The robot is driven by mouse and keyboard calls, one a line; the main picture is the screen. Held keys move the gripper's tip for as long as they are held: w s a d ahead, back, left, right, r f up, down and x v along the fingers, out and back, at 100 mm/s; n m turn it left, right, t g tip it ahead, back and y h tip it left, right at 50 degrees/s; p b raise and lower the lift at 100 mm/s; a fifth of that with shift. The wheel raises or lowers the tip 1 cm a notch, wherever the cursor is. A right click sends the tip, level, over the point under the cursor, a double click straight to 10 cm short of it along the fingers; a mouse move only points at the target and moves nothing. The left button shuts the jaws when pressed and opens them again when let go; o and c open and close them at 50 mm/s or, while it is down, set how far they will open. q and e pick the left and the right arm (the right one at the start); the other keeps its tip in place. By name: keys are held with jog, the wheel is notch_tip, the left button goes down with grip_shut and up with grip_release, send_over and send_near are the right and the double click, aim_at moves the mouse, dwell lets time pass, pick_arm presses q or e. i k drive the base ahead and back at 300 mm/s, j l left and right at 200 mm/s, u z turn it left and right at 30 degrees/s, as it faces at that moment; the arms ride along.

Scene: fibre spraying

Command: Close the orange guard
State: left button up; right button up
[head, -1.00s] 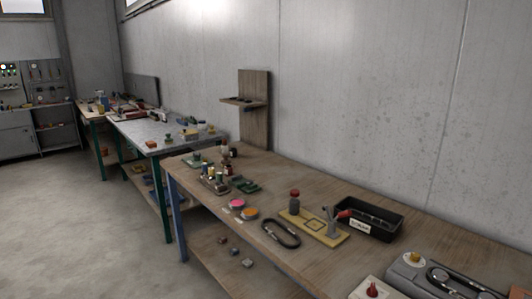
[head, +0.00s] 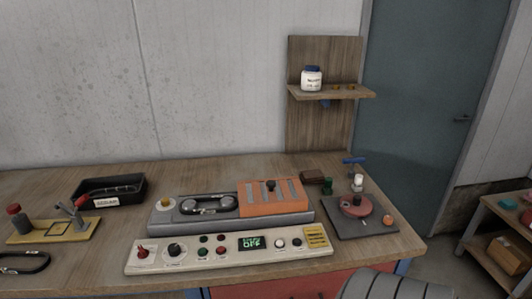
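The orange guard (head: 282,196) is a slotted cover with a black knob (head: 271,185) on top. It sits over the right part of a long grey machine base (head: 180,217) on the wooden bench. The left part of the base is uncovered and shows a dark oval loop (head: 208,205) with metal pieces inside it, and a yellow knob (head: 166,202) at the left end. Neither gripper is in view; a grey rounded part, probably of my own arm, shows at the bottom right edge.
A cream control panel (head: 205,262) with knobs, buttons and a green-lit display (head: 250,243) stands in front of the machine. A dark plate with a red round device (head: 354,205) lies to the right. A black tray (head: 128,187) and yellow fixture (head: 45,232) are left. A shelf (head: 345,92) holds a white jar (head: 312,80).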

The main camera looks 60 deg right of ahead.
aim_at(289, 204)
jog(key=z, duration=1.65)
